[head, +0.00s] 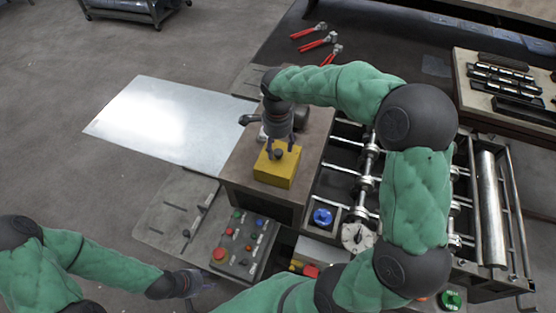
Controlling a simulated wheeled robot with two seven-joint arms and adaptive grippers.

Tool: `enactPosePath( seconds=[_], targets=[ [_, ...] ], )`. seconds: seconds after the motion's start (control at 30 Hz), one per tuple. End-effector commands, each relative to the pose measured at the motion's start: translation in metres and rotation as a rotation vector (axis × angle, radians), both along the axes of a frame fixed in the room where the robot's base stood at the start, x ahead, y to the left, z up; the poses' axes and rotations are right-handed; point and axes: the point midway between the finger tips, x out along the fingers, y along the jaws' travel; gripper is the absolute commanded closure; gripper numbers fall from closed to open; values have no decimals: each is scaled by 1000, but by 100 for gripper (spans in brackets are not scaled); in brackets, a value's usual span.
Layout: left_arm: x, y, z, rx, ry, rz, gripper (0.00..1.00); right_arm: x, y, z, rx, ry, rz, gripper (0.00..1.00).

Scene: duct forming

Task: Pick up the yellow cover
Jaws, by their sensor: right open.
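The yellow cover (277,168) is a small box-shaped piece on the brown top of the machine housing (240,165), near the middle of the head view. My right gripper (281,152) points down directly over it, with its fingers open at the cover's upper part. The fingers hide part of the cover's top, and I cannot tell whether they touch it. My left gripper (196,283) is low in the picture, left of centre, away from the cover. Its fingers are too small and blurred to read.
A shiny metal sheet (170,118) lies left of the housing. A control panel (240,243) with coloured buttons is in front. Rollers (368,165) and shafts lie to the right. Red-handled tools (318,43) lie behind, and a tool tray (500,85) is at the far right.

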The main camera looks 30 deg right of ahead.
Motion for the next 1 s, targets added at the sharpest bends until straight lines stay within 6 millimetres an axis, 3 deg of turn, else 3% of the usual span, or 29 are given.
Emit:
enactPosePath(
  seconds=[0.23,0.53,0.57,0.73,0.77,1.0],
  targets=[
    [0,0,8,0,0,0,60,0,-2,-32,0,3,0,42],
    [0,0,8,0,0,0,60,0,-2,-37,0,2,0,42],
    [0,0,8,0,0,0,60,0,-2,-37,0,2,0,48],
    [0,0,8,0,1,0,60,0,-2,-36,0,2,0,96],
    [0,0,8,0,1,0,60,0,-2,-36,0,2,0,100],
    [0,0,8,0,0,0,60,0,-2,-36,0,1,0,100]
  ],
)
